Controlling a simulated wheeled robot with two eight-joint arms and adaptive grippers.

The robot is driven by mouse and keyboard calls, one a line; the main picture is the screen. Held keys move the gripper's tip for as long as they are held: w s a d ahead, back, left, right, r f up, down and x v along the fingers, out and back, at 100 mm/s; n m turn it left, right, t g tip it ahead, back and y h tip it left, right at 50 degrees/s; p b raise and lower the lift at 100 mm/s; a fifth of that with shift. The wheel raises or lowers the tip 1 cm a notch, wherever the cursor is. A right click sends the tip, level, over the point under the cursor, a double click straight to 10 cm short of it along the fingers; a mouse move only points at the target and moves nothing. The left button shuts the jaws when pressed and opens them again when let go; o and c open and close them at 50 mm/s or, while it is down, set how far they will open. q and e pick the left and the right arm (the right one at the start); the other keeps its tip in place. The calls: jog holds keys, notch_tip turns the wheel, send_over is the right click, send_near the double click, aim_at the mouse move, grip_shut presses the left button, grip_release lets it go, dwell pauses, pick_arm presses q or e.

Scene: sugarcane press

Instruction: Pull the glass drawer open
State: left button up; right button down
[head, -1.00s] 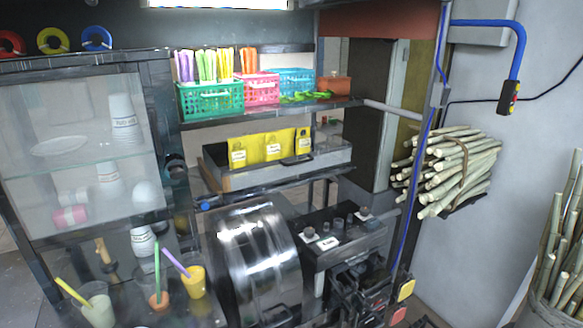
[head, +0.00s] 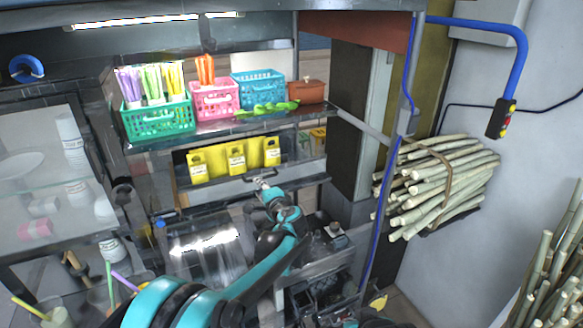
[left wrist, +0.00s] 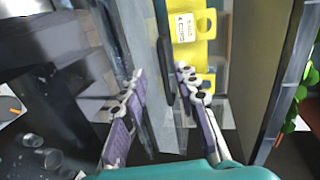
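The glass drawer (head: 215,190) sits under the shelf in the head view, with yellow packets (head: 237,160) behind its clear front. It also shows in the left wrist view (left wrist: 140,45), turned sideways. Its dark handle (left wrist: 166,72) runs along the front. My left gripper (head: 264,182) is at the drawer front, near the handle. In the left wrist view its two fingers (left wrist: 161,72) are spread apart, with the handle's end between them; I cannot tell whether they touch it.
Green (head: 158,122), pink (head: 214,99) and blue (head: 258,88) baskets stand on the shelf above. A shiny metal drum (head: 200,252) is below the drawer. A glass cabinet with cups is at left. Cane bundles (head: 440,185) hang at right.

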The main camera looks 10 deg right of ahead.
pick_arm(q)
jog(key=shift+t, duration=0.3)
jog(key=w, duration=0.2)
jog(key=w+f, duration=0.1)
jog(key=w, duration=0.4)
jog(key=shift+w+f, duration=0.25)
jog(key=shift+w, duration=0.15)
jog(key=shift+w+a, duration=0.15)
jog(key=shift+w, duration=0.05)
jog(key=shift+c, duration=0.3)
grip_shut()
